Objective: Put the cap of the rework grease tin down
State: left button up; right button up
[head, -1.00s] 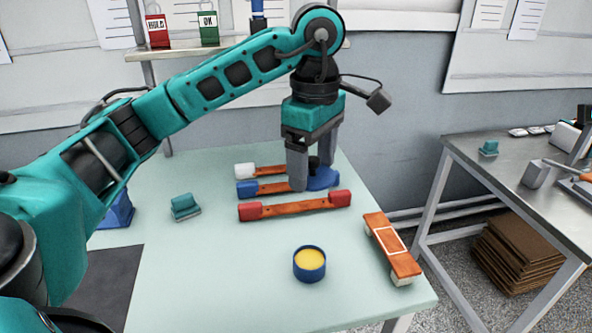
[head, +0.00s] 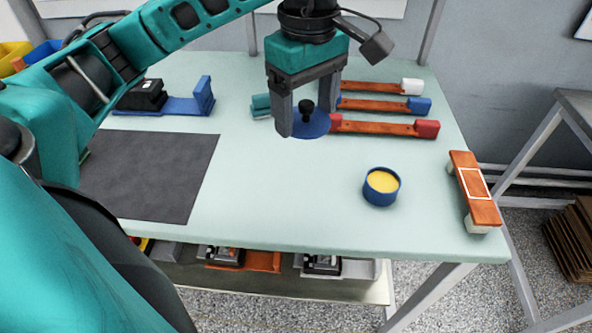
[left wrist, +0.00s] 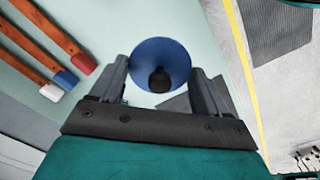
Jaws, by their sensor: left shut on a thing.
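My left gripper (head: 305,122) is shut on the cap, a round blue disc (head: 312,128) with a black knob (head: 306,105). In the left wrist view the cap (left wrist: 160,52) sits between the two fingers, its knob showing. The cap appears level and held over the pale green table; its height above the surface is hard to tell. The rework grease tin (head: 382,187), a round blue tin with yellow grease, stands uncapped to the right and nearer the front edge. My right gripper is not in view.
Several orange bars with white, blue and red ends (head: 385,127) lie right of the gripper. A teal block (head: 261,106) is partly hidden behind it. A dark mat (head: 150,177) lies left, with a blue stand (head: 190,105) behind. Clear table (head: 270,200) lies between mat and tin.

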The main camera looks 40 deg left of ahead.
aim_at(306, 123)
pick_arm(q)
notch_tip(306, 123, down, 18)
jog(key=shift+b, duration=0.35)
jog(key=shift+f, duration=0.1)
jog(key=o, duration=0.6)
jog(key=shift+f, duration=0.1)
jog(key=shift+c, duration=0.2)
jog(key=o, duration=0.4)
jog(key=shift+o, duration=0.2)
jog(key=shift+r, duration=0.4)
notch_tip(306, 123, up, 12)
jog(key=shift+f, duration=0.15)
